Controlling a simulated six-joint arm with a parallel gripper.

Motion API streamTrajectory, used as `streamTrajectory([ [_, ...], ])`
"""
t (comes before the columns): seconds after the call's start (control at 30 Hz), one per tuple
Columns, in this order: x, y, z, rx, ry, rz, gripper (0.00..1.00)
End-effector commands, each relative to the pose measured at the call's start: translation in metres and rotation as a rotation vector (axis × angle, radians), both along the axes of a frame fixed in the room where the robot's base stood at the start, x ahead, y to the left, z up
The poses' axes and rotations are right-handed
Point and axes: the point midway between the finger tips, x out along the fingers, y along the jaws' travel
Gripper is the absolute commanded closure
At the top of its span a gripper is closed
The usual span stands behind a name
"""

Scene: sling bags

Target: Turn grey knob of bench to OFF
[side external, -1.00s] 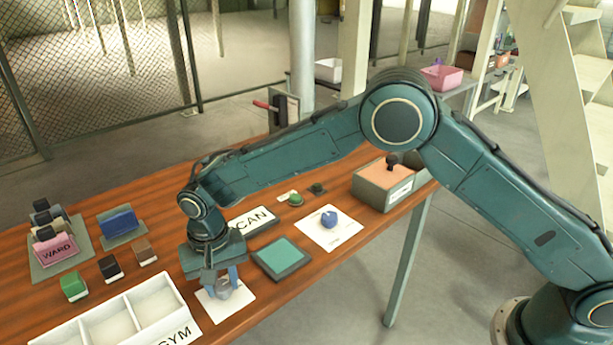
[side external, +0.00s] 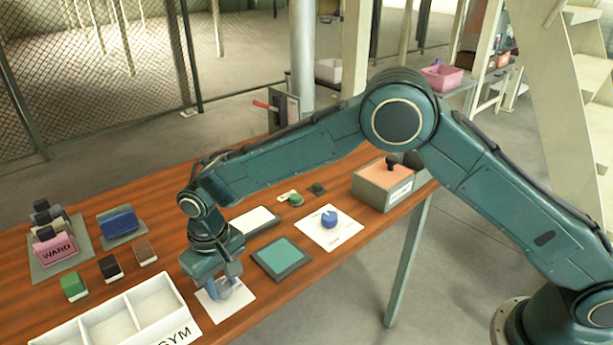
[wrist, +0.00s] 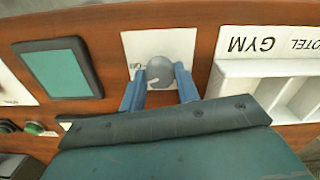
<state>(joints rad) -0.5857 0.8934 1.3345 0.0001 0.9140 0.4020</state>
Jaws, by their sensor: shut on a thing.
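The grey knob (wrist: 160,72) is a round dial on a white plate (wrist: 128,45) on the bench. In the wrist view it sits between the two blue fingers of my gripper (wrist: 159,88), which is shut on it. A pale pointer mark shows on the knob's lower left, and small lettering, partly hidden, is on the plate to its left. In the side view my gripper (side external: 222,290) is low over the white plate (side external: 240,298), and its fingers hide most of the knob.
A green-topped pad (side external: 282,258) lies right of my gripper, and a blue knob (side external: 329,219) on a white plate is beyond it. A white divided tray (side external: 130,312) stands close on the left. Small blocks and bags stand farther left.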

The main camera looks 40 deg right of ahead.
Motion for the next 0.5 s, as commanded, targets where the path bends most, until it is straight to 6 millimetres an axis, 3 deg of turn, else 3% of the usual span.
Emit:
streamTrajectory([
  [0.5, 0.0003, 0.0001, 0.0010, 0.000, -0.001, 0.490, 0.91],
])
